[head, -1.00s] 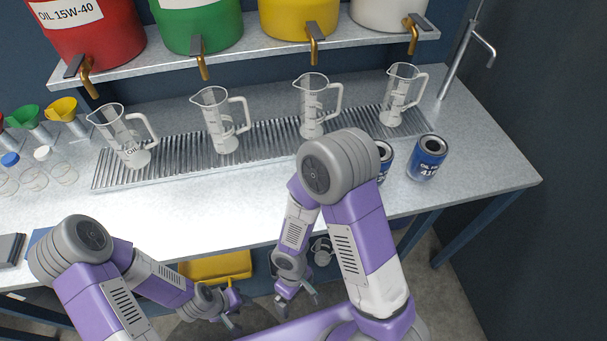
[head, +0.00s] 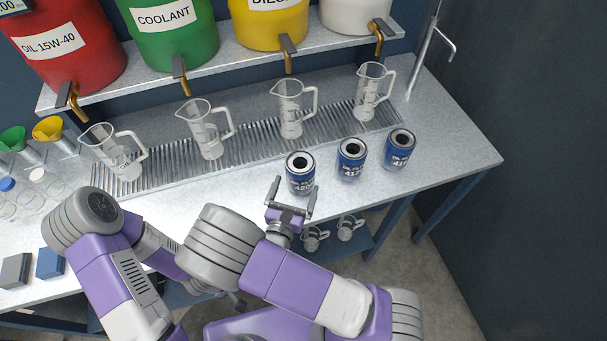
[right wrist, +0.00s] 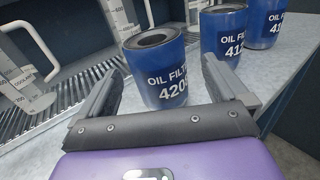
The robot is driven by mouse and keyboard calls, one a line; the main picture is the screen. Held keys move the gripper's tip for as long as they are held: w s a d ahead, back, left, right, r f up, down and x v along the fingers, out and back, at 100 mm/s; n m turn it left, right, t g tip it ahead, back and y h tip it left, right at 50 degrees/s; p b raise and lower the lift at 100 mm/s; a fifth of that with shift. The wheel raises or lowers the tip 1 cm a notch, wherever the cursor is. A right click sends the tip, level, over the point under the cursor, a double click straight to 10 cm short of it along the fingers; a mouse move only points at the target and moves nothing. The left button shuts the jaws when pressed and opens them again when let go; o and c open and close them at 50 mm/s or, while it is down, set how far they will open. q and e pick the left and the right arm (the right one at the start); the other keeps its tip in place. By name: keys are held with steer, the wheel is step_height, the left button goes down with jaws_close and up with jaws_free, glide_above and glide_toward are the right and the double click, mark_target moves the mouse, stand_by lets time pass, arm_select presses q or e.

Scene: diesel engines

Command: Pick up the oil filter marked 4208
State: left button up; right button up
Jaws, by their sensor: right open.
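The blue oil filter marked 4208 (head: 300,173) stands upright on the bench, leftmost of three filters. In the right wrist view it (right wrist: 167,72) shows a dark round opening on top and white lettering. My right gripper (head: 292,193) is open at the front side of this filter. In the right wrist view its fingers (right wrist: 165,88) point at the filter, one towards each side; whether they touch it I cannot tell. My left gripper (head: 234,302) is low by the bench front, mostly hidden behind my right arm, and its jaws are unclear.
Two similar filters (head: 351,159) (head: 399,150) stand to the right, their labels partly legible. Clear measuring jugs (head: 290,109) stand on a metal grate (head: 240,146) behind. Coloured drums with taps sit on the shelf above. The bench right of the filters is clear.

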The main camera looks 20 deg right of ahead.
mark_target(300, 166)
steer(key=shift+w+n, duration=0.3)
steer(key=shift+w, duration=0.05)
steer(key=x, duration=0.7)
steer(key=shift+w+a, duration=0.1)
steer(key=shift+w, duration=0.1)
steer(key=c, duration=1)
steer(key=shift+r, duration=0.1)
